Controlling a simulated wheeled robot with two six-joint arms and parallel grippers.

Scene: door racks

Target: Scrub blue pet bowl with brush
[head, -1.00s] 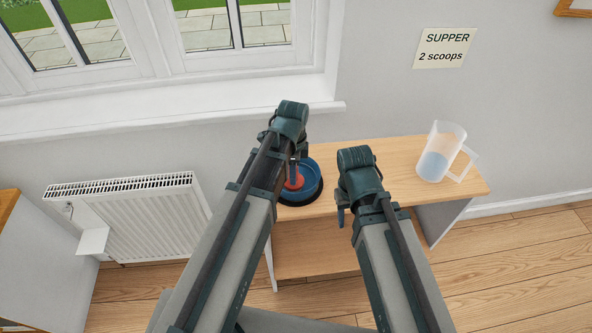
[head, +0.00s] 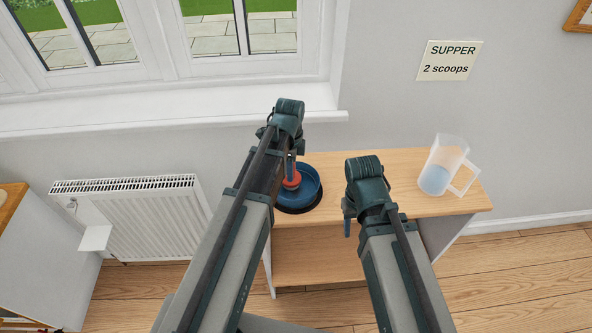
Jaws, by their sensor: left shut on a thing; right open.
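The blue pet bowl (head: 311,184) stands on the left part of the wooden table, on a dark round base. A red and blue object, which looks like the brush (head: 292,180), is inside the bowl on its left side. My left gripper (head: 290,160) is above the bowl and shut on the brush's upright handle; my arm hides part of the bowl's left side. Bristles cannot be made out. My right gripper (head: 347,222) is open and empty, pointing down near the table's front edge, to the right of the bowl.
A clear measuring jug (head: 440,168) with bluish contents stands at the right end of the wooden table (head: 400,160). A wall with a window sill (head: 180,115) is behind. A white radiator (head: 140,215) is at left. The tabletop between bowl and jug is partly clear.

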